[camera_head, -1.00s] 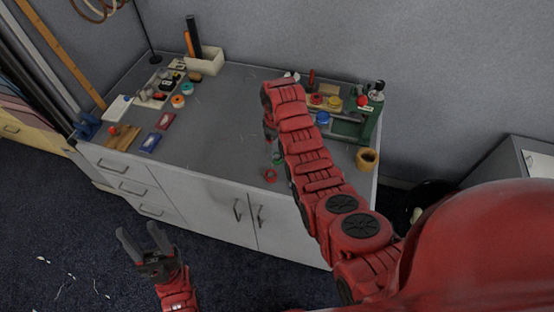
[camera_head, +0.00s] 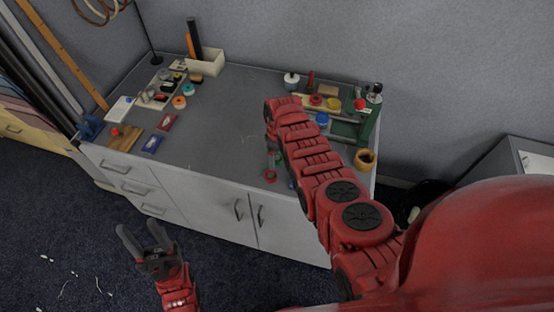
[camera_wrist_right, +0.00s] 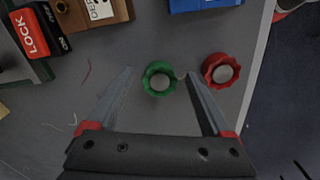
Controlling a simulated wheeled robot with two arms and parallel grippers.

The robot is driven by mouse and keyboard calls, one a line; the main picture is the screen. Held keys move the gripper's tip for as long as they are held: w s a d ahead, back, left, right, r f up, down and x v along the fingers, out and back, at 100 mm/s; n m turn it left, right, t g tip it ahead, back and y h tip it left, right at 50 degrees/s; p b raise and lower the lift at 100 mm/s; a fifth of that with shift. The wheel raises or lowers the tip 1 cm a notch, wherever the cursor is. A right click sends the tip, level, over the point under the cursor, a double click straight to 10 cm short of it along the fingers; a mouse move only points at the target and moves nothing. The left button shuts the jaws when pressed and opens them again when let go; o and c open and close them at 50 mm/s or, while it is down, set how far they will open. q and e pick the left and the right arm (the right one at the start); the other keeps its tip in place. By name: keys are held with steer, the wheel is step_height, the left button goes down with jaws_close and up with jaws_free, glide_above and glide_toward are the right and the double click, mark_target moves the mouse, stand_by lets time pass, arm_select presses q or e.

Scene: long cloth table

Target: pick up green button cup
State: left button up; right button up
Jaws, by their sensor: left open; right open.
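The green button cup (camera_wrist_right: 158,82) is a small scalloped green ring with a grey centre, lying on the grey table top in the right wrist view. My right gripper (camera_wrist_right: 160,74) is open, its two fingers on either side of the green cup with gaps to both. I cannot tell how far above the table the fingertips are. My left gripper (camera_head: 140,228) is open and empty, in front of the cabinet.
The table edge (camera_wrist_right: 262,50) runs close beyond the red cup. A red LOCK box (camera_wrist_right: 32,33), a wooden labelled block (camera_wrist_right: 95,10) and a blue object (camera_wrist_right: 203,4) lie around the far side. A wooden ring (camera_head: 365,159) stands at the right. The table's middle is clear.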

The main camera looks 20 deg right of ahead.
jaws_close()
steer(key=shift+r, duration=0.1)
stand_by(0.4)
